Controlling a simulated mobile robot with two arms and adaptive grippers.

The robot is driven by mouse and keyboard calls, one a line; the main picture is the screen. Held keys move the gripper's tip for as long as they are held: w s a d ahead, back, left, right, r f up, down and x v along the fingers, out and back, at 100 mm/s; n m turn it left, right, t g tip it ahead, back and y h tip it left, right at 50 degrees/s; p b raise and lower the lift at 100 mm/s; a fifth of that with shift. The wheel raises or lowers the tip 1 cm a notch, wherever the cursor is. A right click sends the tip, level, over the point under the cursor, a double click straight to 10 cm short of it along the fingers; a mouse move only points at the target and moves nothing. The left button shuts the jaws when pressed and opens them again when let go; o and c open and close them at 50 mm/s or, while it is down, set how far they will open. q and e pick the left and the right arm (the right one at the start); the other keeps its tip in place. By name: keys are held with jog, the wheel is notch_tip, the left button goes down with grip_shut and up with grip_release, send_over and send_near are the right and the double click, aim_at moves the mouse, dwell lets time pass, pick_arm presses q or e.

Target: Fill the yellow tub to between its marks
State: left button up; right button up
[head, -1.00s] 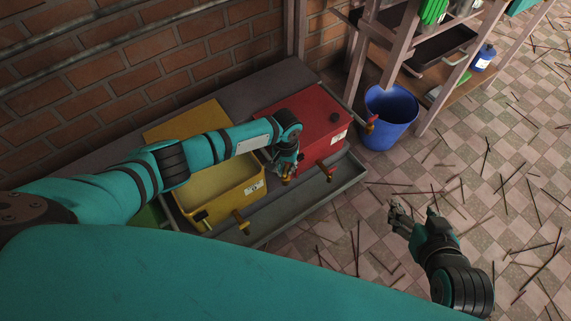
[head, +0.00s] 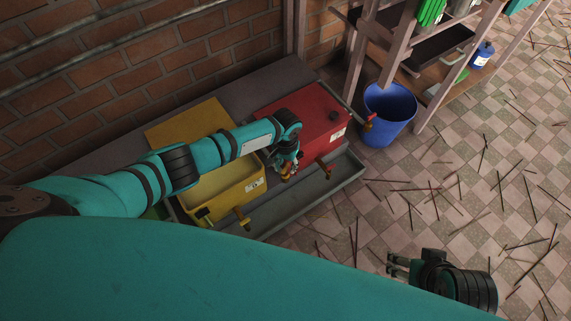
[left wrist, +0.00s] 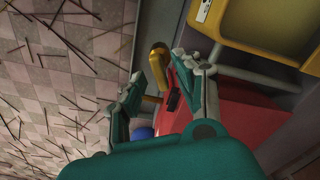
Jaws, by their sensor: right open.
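The yellow tub (head: 253,188) stands open on the grey bench with pale liquid-like contents (head: 205,187) inside; its marks cannot be made out. A brass tap (head: 242,220) sticks out of its front. The red tub (head: 310,108) stands to its right. My left gripper (head: 285,165) is low at the red tub's front left corner. In the left wrist view its fingers (left wrist: 163,90) are spread, with a brass tap piece (left wrist: 158,62) showing beyond and between them; contact cannot be told. My right gripper (head: 393,264) is open and empty over the floor at lower right.
A grey trough (head: 345,175) runs along the bench front below the taps. A blue bucket (head: 389,115) stands on the floor to the right, by a wooden shelf rack (head: 427,85). Thin sticks litter the tiled floor. A brick wall is behind.

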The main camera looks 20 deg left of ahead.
aim_at(285, 167)
pick_arm(q)
jog(key=shift+s, duration=0.1)
notch_tip(285, 167, up, 12)
dwell(0.6)
dwell(0.4)
